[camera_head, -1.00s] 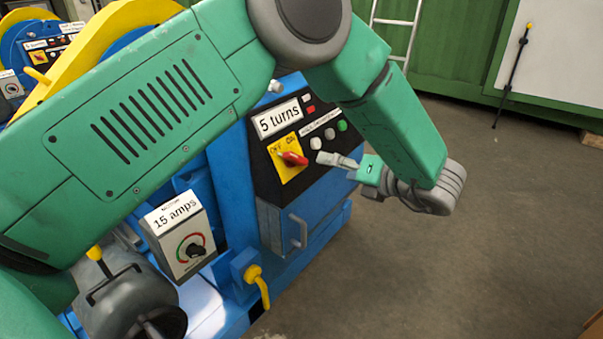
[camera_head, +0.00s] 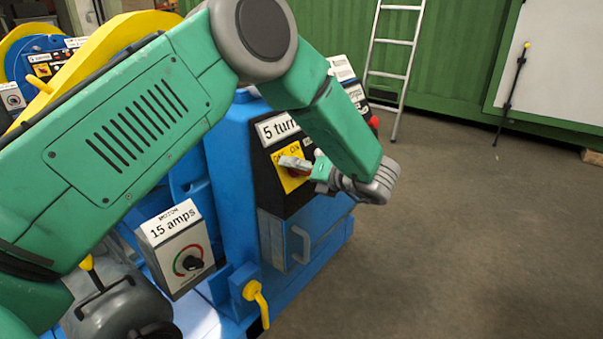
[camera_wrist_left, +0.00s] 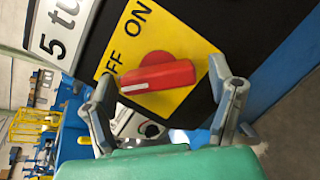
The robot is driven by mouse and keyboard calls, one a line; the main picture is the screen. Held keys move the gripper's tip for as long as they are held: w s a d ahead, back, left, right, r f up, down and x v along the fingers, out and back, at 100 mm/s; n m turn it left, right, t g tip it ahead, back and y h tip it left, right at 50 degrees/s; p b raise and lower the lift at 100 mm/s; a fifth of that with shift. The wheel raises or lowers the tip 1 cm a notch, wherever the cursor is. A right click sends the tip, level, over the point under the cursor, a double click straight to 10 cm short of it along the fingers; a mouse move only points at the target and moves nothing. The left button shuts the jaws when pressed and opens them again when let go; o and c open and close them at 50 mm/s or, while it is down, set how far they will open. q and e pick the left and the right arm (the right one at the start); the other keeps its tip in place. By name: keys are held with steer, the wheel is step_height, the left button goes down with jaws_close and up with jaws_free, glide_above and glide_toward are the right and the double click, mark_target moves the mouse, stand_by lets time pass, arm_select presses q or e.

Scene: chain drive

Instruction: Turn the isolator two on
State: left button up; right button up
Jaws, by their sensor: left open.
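The isolator switch is a red rotary knob (camera_wrist_left: 158,76) on a yellow plate (camera_wrist_left: 190,45) marked OFF and ON, beside a "5 turns" label. Its white mark is at the knob's left end in the left wrist view, on the OFF side. In the head view my left gripper (camera_head: 295,164) is in front of the yellow plate (camera_head: 279,156) and hides most of the knob. In the left wrist view my left gripper (camera_wrist_left: 160,72) is open, with one finger on each side of the knob; I cannot tell whether they touch it. My right gripper is not in view.
The blue cabinet (camera_head: 232,150) has a handle (camera_head: 300,245) below the panel. A ladder (camera_head: 392,75) leans behind. The floor at right is clear.

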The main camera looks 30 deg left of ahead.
arm_select(q)
steer(key=shift+d+r, duration=0.1)
steer(key=shift+d, duration=0.2)
steer(key=c, duration=1.2)
